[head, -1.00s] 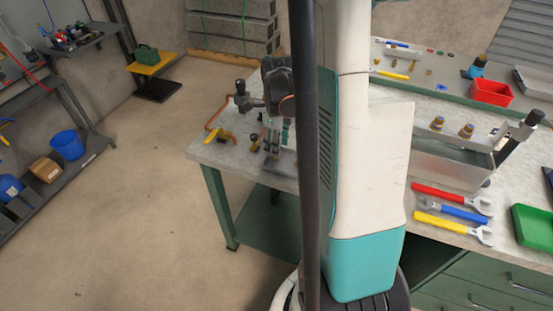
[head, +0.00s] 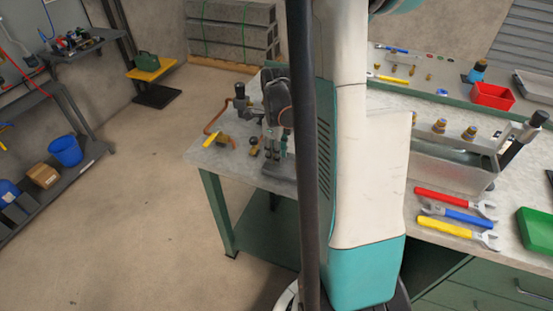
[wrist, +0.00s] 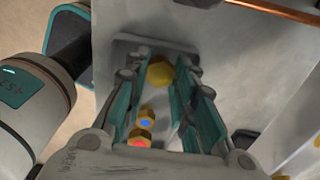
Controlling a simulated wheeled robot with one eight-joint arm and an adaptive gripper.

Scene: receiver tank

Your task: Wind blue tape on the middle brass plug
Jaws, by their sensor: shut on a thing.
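My gripper (head: 274,148) is low over the left end of the bench, partly behind my own column. In the wrist view its teal-padded fingers (wrist: 168,80) close around a brass hex fitting (wrist: 160,72). Nearer the camera, between the fingers, are a brass hex piece with a blue centre (wrist: 147,119) and another with a red centre (wrist: 140,138). I cannot make out a tape roll.
A copper pipe (head: 214,120) and a yellow-handled valve (head: 217,141) lie by the gripper. Red, blue and yellow wrenches (head: 455,230) lie at the bench front, near a green tray (head: 538,232). A red bin (head: 492,96) is at the back.

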